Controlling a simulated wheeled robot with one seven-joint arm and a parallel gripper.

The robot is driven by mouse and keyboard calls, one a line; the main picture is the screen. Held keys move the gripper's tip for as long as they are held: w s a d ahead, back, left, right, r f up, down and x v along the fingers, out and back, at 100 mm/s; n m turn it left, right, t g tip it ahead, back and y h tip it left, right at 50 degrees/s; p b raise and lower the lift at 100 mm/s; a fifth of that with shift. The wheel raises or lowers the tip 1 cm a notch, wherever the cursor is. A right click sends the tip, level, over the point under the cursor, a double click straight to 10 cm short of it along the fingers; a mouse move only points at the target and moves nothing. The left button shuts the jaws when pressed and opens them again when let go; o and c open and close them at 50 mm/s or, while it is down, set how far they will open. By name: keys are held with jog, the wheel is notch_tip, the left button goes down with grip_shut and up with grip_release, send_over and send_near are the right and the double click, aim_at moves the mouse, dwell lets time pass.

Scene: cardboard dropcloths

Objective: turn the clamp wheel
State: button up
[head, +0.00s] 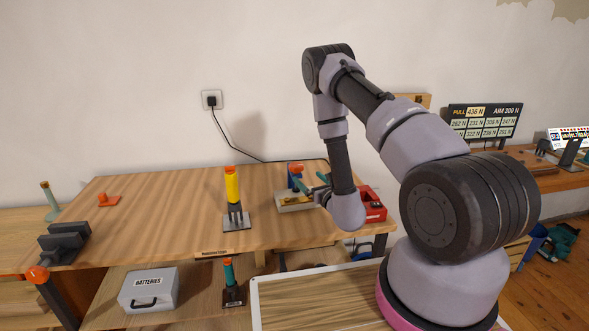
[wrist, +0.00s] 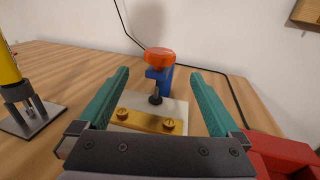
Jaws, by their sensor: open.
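The clamp wheel (wrist: 160,56) is an orange knob on top of a blue clamp (wrist: 164,78) with a dark vertical screw (wrist: 155,92). The clamp stands on a pale block with a brass bar (wrist: 145,121) in front. My gripper (wrist: 159,73) is open, with teal fingers left and right of the wheel in the picture. Nothing is between the fingers in their grip, and I see no contact. In the head view my gripper (head: 313,186) is beside the clamp, partly hidden by my arm.
A yellow cylinder in a metal stand (head: 235,219) is left of the clamp, and a red box (head: 374,203) is close on its right. A grey vise (head: 65,242) is at the bench's left end. A screen (head: 484,124) reads PULL 436 N, AIM 300 N.

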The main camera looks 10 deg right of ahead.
aim_at(296, 165)
jog(key=x, duration=1)
jog(key=shift+w+a, duration=0.15)
jog(key=shift+w, duration=0.05)
jog(key=c, duration=1.4)
